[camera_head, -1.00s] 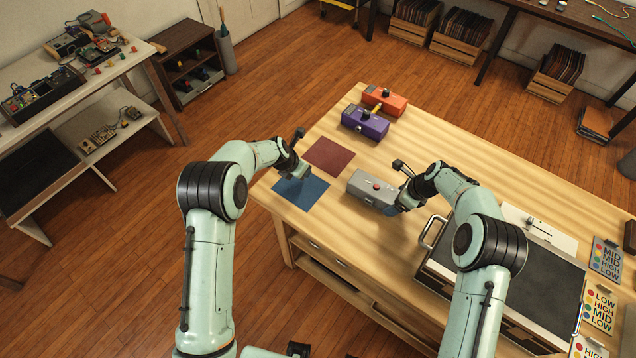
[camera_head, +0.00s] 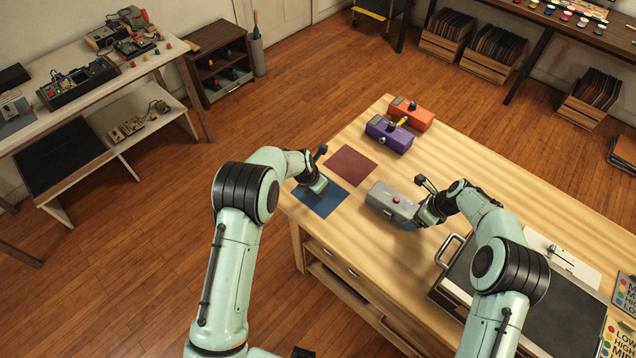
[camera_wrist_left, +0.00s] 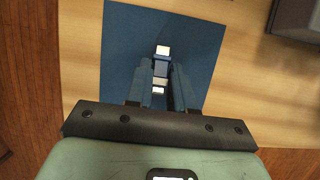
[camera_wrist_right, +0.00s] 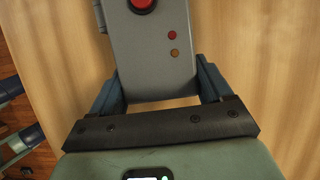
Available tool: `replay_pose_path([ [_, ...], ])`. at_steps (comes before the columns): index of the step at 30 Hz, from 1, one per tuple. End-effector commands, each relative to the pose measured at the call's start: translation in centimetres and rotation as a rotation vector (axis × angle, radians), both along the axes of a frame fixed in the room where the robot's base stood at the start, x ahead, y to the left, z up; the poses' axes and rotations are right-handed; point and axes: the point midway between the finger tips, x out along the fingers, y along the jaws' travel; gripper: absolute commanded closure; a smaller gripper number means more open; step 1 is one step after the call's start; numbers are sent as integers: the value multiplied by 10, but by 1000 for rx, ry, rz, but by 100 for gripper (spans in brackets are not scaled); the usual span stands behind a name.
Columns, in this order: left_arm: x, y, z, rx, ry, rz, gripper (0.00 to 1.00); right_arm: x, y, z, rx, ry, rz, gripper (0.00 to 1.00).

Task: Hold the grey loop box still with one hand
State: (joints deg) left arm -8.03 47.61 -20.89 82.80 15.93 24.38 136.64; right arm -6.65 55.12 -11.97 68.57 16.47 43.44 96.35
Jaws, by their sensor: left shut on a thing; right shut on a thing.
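The grey loop box (camera_head: 386,200), with a red button on top, lies on the wooden table. My right gripper (camera_head: 416,222) is shut on its near right end. In the right wrist view the fingers flank the end of the grey box (camera_wrist_right: 155,60); two small lamps show on top. My left gripper (camera_head: 317,186) is over the blue mat (camera_head: 327,203), to the left of the box and apart from it. In the left wrist view its fingers are close together around a small blue and white thing (camera_wrist_left: 161,52), which I cannot identify. The box's gripped end is partly hidden in the head view.
A dark red mat (camera_head: 350,165) lies behind the blue one. A purple box (camera_head: 389,136) and an orange box (camera_head: 412,113) stand at the far end. A dark panel with a metal handle (camera_head: 450,250) is at the right. Bare table lies behind the grey box.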

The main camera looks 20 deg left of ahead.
Motion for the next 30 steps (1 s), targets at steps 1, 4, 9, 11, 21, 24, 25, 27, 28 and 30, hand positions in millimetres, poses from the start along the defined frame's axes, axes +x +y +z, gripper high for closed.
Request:
replay_pose_path([
  [1,0,0,-1,0,0,0,100,0,0,0,0,-1,0,58],
  [4,0,0,-3,0,-1,0,100,0,0,0,0,-1,0,58],
  [9,0,0,-3,0,-1,0,100,0,0,0,0,-1,0,58],
  [11,0,0,-3,0,-1,0,71,0,0,0,0,-1,0,58],
  [21,0,0,-2,0,-1,0,48,0,0,0,0,-1,0,58],
  [24,-1,0,2,0,-2,-1,48,0,0,0,0,-1,0,58],
  [25,-2,1,5,0,-2,-1,48,0,0,0,0,-1,0,58],
  [27,-4,2,14,0,-4,-1,48,0,0,0,0,-1,0,58],
  [28,-6,2,19,0,-4,-2,48,0,0,0,0,-1,0,58],
  [30,-11,4,32,-1,-5,-1,48,0,0,0,0,-1,0,58],
])
